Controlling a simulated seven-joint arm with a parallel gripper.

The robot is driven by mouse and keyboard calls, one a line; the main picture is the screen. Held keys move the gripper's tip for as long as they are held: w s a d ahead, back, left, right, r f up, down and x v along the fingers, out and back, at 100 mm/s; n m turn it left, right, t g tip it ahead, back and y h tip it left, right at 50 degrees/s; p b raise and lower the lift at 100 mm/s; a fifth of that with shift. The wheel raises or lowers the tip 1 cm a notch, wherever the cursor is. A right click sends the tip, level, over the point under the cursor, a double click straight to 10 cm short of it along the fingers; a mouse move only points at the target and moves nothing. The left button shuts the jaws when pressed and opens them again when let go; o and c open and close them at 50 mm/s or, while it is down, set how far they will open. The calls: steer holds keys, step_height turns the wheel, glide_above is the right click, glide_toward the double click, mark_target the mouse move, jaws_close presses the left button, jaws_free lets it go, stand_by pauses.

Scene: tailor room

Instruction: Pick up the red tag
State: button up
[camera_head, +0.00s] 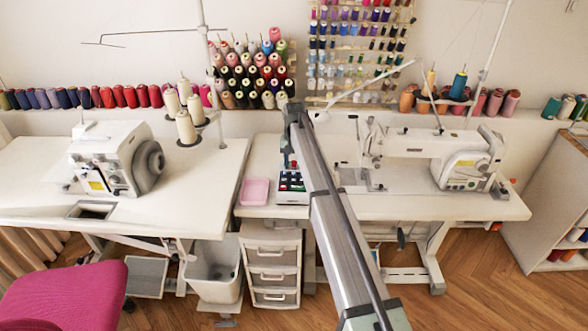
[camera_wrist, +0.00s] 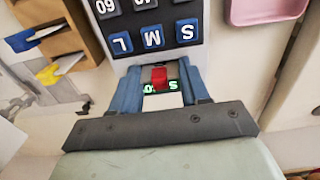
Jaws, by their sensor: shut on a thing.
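My gripper (camera_wrist: 159,84) points down at the grey tag tray (camera_wrist: 207,40) in the wrist view. Its two blue-grey fingers are closed around a small piece with a red part, the red tag (camera_wrist: 159,76). A dark strip with pale green lettering shows just below the red part; I cannot tell whether it belongs to the same tag. In the head view my gripper (camera_head: 289,164) is over the tag tray (camera_head: 291,198), which holds small dark, red and green tags, too small to read.
Blue tags marked S and M (camera_wrist: 153,37) and dark number tags lie in the tray. A pink dish (camera_head: 255,191) stands left of the tray in the head view. White sewing machines (camera_head: 112,158) stand on both tables. Thread spools fill the wall rack behind.

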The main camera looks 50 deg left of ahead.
steer(key=shift+c, duration=0.8)
steer(key=shift+r, duration=0.15)
